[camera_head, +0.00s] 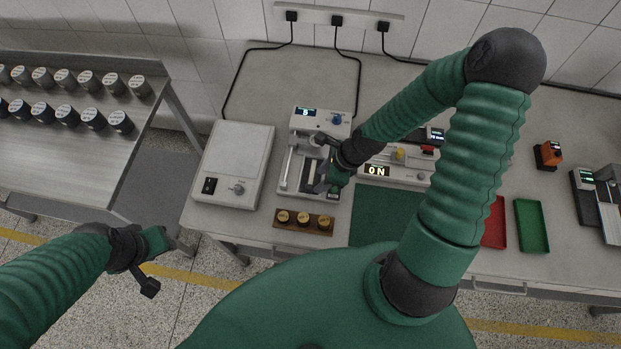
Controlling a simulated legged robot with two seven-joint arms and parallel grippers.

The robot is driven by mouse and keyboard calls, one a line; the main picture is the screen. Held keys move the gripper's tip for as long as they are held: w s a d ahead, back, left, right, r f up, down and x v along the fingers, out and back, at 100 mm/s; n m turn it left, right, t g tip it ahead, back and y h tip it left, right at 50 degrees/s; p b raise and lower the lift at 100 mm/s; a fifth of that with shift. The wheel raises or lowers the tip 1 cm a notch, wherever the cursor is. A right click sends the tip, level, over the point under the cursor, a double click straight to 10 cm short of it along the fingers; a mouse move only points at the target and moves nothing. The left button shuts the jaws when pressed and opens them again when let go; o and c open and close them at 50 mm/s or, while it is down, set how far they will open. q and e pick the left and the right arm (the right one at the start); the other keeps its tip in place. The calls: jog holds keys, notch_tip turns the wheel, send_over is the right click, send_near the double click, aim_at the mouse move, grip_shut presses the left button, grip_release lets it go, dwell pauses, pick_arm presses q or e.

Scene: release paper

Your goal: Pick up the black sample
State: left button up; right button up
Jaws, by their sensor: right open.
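My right gripper (320,163) is open over the white tester (284,180) with a small lit display, on the middle of the bench. One finger is near the tester's upper part and the other is lower, close to its front. I cannot make out a black sample for certain; the gripper covers part of the tester, and small dark parts there blend with the fingers. My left gripper (160,266) hangs over the floor at the lower left, with its fingers apart and nothing between them.
A flat white device (232,160) stands left of the tester. A wooden block (303,229) with three brass-coloured pieces lies in front. A dark green mat (385,215), a red tray (494,225) and a green tray (531,226) lie to the right. A metal rack with several cans (88,80) stands left.

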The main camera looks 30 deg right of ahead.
aim_at(310, 187)
jog(key=x, duration=0.6)
jog(key=shift+a+p, duration=0.35)
jog(key=shift+a, duration=0.05)
jog(key=shift+w+f, duration=0.15)
jog(key=shift+f, duration=0.25)
jog(key=shift+w+d+f, duration=0.1)
jog(key=shift+w+f, duration=0.05)
jog(key=shift+w, duration=0.05)
grip_shut()
